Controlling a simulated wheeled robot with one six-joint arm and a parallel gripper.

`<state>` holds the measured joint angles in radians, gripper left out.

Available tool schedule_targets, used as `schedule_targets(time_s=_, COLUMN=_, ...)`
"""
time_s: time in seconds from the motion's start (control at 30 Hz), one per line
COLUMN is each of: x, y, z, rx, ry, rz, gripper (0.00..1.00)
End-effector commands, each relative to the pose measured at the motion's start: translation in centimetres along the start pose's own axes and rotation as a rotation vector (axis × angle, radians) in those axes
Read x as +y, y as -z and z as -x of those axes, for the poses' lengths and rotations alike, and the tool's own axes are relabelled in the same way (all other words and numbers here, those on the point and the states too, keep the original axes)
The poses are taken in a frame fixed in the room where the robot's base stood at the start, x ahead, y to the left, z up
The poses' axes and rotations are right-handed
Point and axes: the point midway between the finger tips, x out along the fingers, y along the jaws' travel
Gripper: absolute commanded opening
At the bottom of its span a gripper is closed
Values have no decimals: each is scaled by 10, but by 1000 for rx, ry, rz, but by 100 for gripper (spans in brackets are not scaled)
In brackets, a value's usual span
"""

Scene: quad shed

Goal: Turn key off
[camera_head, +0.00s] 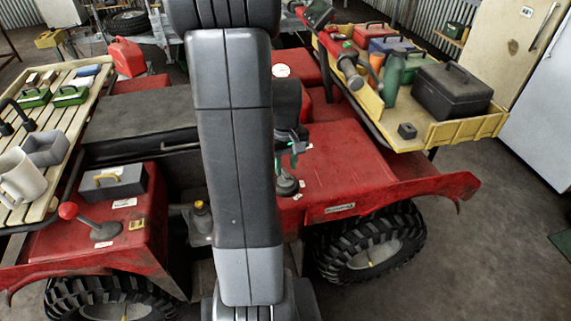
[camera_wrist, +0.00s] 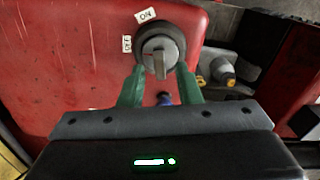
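The key (camera_wrist: 159,63) is a grey metal tab in a round dark switch on a red panel, in the upper middle of the wrist view. Its tab stands about upright in the picture. A white ON label (camera_wrist: 145,15) is above the switch and a white OFF label (camera_wrist: 127,43) is at its left. My gripper (camera_wrist: 161,72) has its two green fingers apart, one on each side of the key's lower part. A gap shows between them; contact with the key cannot be told. In the head view the switch (camera_head: 286,186) is just below my gripper.
The red quad body (camera_head: 350,155) surrounds the switch. A yellow rack (camera_head: 465,128) with a black box (camera_head: 450,92) is at the right. A red-knobbed lever (camera_head: 68,211) and slatted rack (camera_head: 42,115) are at the left.

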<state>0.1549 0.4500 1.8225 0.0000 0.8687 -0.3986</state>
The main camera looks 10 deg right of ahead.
Motion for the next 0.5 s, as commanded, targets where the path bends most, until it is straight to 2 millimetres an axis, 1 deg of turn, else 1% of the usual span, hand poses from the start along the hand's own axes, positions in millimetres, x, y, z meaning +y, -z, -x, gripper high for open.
schedule_targets(time_s=0.03, x=0, y=0, z=10, rx=1, ry=0, rz=0, gripper=31)
schedule_targets(time_s=0.5, x=0, y=0, z=55, rx=0, ry=0, rz=0, gripper=31)
